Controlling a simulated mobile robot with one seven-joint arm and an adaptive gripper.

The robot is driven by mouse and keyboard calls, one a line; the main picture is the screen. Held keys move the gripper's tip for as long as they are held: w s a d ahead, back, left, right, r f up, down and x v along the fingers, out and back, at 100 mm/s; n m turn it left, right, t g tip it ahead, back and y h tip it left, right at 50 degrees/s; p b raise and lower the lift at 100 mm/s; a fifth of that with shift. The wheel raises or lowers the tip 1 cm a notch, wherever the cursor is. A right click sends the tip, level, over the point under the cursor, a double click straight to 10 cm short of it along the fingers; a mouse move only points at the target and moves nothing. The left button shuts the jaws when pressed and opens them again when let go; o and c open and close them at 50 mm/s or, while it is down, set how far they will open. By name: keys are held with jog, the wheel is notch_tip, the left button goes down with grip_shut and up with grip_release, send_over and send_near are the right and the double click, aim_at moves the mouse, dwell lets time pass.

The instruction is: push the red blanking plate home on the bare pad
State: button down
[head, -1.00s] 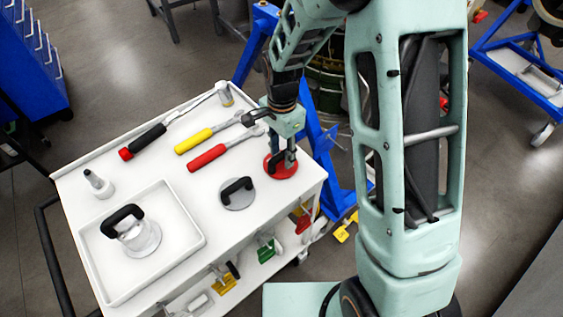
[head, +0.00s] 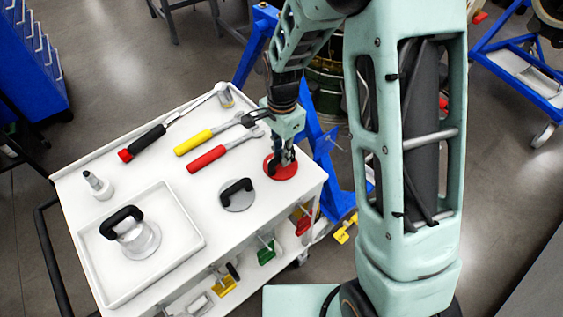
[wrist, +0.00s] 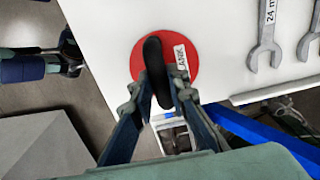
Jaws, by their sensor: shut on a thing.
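The red blanking plate (head: 291,171) is a round disc lying flat on the near right corner of the white cart top. In the wrist view the plate (wrist: 138,63) has a black upright handle (wrist: 155,62) and a white label, partly covered. My gripper (head: 283,158) points down over the plate and is shut on its handle; in the wrist view its fingers (wrist: 161,98) lie on either side of the handle. The plate still appears to rest on the cart. I cannot make out the bare pad; my arm hides part of the blue stand (head: 315,140) and engine behind.
On the cart top (head: 110,178) are a grey disc with a black handle (head: 237,196), a tray (head: 180,246) holding a clear handled piece, and wrenches with red (head: 207,158) and yellow (head: 193,142) grips. Coloured items sit on the lower shelf.

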jog(key=shift+r, duration=0.1)
dwell(0.3)
notch_tip(320, 180, up, 10)
jog(key=p, duration=0.6)
jog(key=shift+p, duration=0.4)
jog(key=shift+d, duration=0.1)
dwell(0.4)
jog(key=d+r+n, duration=0.1)
jog(key=d+n, duration=0.9)
jog(key=d, duration=0.2)
jog(key=shift+w+d+r+p, duration=0.2)
jog(key=shift+w+d+p, duration=0.05)
jog(key=shift+d+p, duration=0.1)
jog(key=shift+s, duration=0.1)
